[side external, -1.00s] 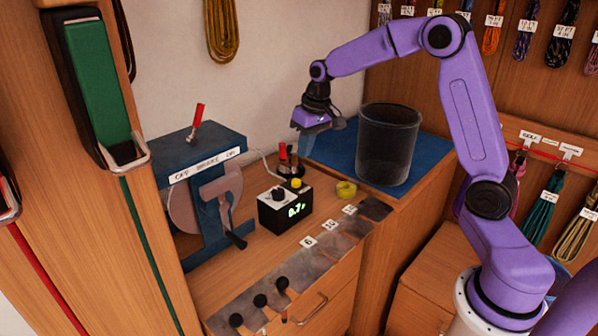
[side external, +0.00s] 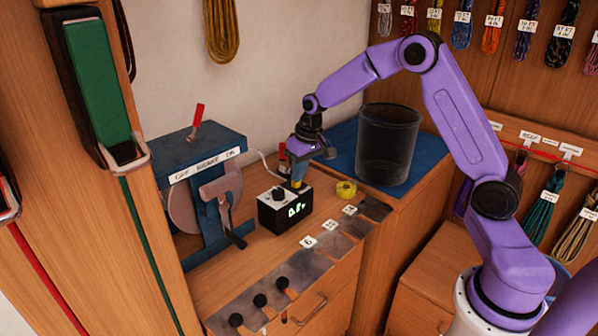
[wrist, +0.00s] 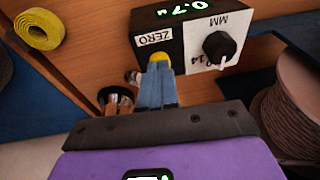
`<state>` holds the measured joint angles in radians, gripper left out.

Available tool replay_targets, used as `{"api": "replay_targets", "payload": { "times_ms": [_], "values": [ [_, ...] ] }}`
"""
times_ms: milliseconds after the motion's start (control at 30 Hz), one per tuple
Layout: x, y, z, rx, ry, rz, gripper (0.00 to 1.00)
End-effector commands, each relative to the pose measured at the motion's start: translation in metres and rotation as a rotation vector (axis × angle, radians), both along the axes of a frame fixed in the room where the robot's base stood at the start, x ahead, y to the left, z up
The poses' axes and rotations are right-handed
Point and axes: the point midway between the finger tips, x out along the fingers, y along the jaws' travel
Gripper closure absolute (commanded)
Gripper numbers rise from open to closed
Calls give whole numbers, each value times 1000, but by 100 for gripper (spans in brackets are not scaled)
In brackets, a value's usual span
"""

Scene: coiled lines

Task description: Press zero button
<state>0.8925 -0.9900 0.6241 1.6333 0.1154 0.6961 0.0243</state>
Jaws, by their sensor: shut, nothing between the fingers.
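The small box with a green lit display (side external: 296,211) stands on the wooden bench; its black knob (side external: 278,194) is on top. In the wrist view, the yellow button (wrist: 159,57) sits beside the ZERO label (wrist: 154,39), with the black knob (wrist: 218,46) to its right. My gripper (side external: 297,186) is shut and empty, pointing down at the button. In the wrist view its blue fingertips (wrist: 158,68) overlap the near side of the button. I cannot tell whether they touch or press it.
Red-handled tools (side external: 282,152) stand close behind my gripper. A yellow tape roll (side external: 346,189) lies right of the box. A dark bin (side external: 388,145) stands on the blue mat (side external: 340,140). A blue machine with a crank (side external: 200,165) stands left. The bench front has metal slots.

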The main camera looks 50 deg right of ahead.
Motion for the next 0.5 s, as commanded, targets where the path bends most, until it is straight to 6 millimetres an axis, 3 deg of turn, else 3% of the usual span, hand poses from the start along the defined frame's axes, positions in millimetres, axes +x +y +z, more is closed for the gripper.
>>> {"api": "replay_targets", "payload": {
  "times_ms": [233, 500],
  "values": [
    [0, 0, -18, 0, 3, 0, 100],
    [-1, 0, -21, -1, 5, 0, 100]
  ]
}}
